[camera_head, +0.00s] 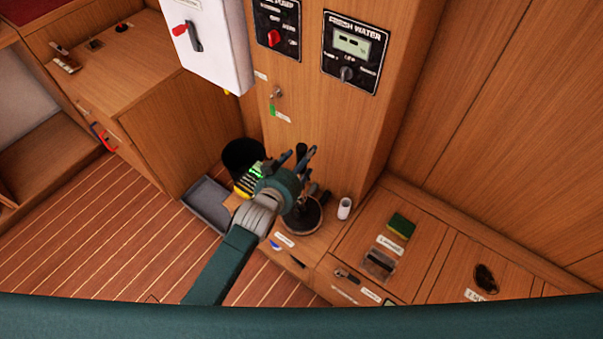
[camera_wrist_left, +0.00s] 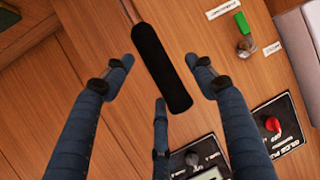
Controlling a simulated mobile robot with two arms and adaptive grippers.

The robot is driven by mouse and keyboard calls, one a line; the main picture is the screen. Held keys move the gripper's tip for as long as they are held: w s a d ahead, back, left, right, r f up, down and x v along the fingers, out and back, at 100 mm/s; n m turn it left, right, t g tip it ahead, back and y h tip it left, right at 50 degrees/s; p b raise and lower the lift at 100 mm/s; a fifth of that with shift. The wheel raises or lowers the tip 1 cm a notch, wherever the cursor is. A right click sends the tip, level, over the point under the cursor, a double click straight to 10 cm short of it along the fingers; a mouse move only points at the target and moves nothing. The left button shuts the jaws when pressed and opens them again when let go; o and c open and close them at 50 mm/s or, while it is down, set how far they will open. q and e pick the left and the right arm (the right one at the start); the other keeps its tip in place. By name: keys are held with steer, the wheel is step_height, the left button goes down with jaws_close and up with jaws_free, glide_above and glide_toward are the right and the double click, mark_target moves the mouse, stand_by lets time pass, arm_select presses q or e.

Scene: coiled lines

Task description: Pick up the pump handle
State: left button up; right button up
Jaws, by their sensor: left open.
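The pump handle is a long black grip (camera_wrist_left: 162,70) on a thin brownish rod in the left wrist view. In the head view a dark upright piece (camera_head: 301,150), which looks like its end, shows among my fingers. My left gripper (camera_head: 298,157) is open beside the wooden column. In the wrist view its fingers (camera_wrist_left: 165,63) stand on both sides of the grip with gaps, and a third finger is below the grip's end. The gripper and wrist hide the handle's lower part in the head view. My right gripper is not in view.
A round black base (camera_head: 304,216) and a white cup (camera_head: 345,208) stand on the low ledge. A black bucket (camera_head: 241,158) and grey tray (camera_head: 208,204) are left of the arm. A white switch box (camera_head: 215,45) and a water panel (camera_head: 353,53) are above.

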arm_select(q)
steer(key=shift+x, duration=0.95)
steer(key=shift+c, duration=0.3)
steer(key=shift+r, duration=0.1)
steer(key=c, duration=1.4)
steer(key=shift+o, duration=0.2)
steer(key=shift+r, duration=0.1)
step_height(320, 180, up, 20)
steer(key=shift+p, duration=0.55)
